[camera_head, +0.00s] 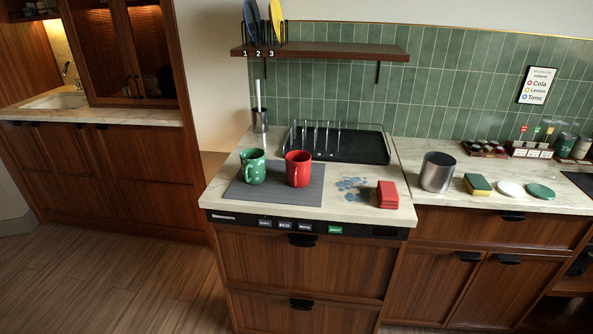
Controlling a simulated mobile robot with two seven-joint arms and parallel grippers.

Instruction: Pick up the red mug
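The red mug (298,168) stands upright on a grey ribbed mat (313,196) on the counter, near the middle of the head view. Its handle points to the left. A green mug with light spots (252,166) stands just left of it on the same mat, with a gap between them. Neither of my grippers shows in the head view.
A black dish rack (365,148) is behind the mugs. Red folded cloths or sponges (387,195) and blue wet-looking patches (353,185) lie to the right. A metal canister (437,172) stands further right. A wall shelf (330,50) hangs above. The floor in front (130,280) is clear.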

